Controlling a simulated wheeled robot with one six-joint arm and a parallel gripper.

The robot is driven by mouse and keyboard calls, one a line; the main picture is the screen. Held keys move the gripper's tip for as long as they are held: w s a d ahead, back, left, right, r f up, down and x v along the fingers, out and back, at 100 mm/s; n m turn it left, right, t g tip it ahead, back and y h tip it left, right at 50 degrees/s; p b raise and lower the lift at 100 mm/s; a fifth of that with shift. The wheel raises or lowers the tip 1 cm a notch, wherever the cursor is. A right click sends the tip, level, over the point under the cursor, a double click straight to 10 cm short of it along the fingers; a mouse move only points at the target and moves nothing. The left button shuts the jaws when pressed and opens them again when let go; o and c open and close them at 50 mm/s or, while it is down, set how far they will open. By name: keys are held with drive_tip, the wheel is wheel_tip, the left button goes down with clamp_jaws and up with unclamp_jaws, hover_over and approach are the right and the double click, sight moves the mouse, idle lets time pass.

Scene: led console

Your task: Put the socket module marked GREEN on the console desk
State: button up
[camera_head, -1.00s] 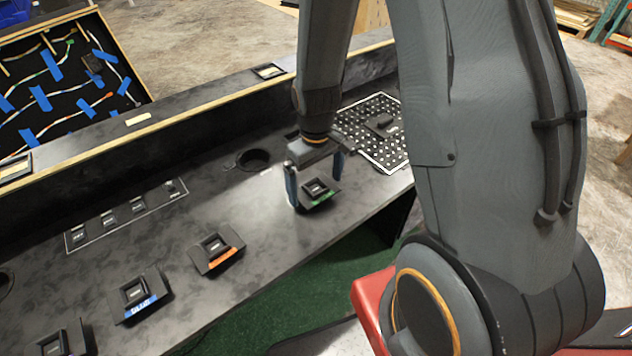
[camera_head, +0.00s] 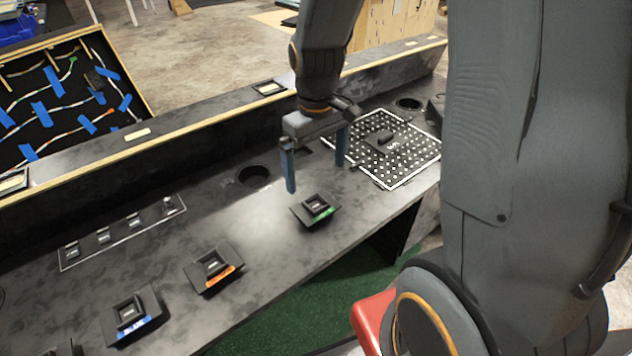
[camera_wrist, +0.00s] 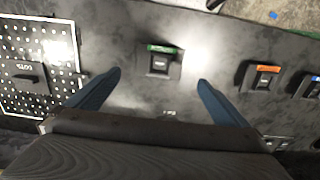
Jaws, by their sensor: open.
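The socket module with the green label (camera_head: 316,210) is a small black block on a black plate. It lies flat on the black console desk (camera_head: 250,292), near the front edge. My gripper (camera_head: 316,178) is open and empty, its two blue fingers above the desk, behind the green module and apart from it. In the wrist view the green module (camera_wrist: 160,60) lies ahead of the gap between my open fingertips (camera_wrist: 160,78). The module's green strip is visible, but its lettering is too small to read.
An orange-labelled module (camera_head: 213,267) and a blue-labelled module (camera_head: 131,317) lie to the left on the desk. A white-dotted perforated panel (camera_head: 402,168) is at the right. A round hole (camera_head: 254,176) and a raised back ledge (camera_head: 200,118) are behind.

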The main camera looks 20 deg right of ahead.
drive_tip(key=s+r+m, duration=0.1)
drive_tip(key=s+m, duration=0.2)
drive_tip(key=s, duration=0.6)
drive_tip(key=shift+s+r+m+t, duration=0.2)
drive_tip(key=shift+r+m+t, duration=0.1)
drive_tip(key=shift+r+t, duration=0.1)
drive_tip(key=shift+c, duration=0.3)
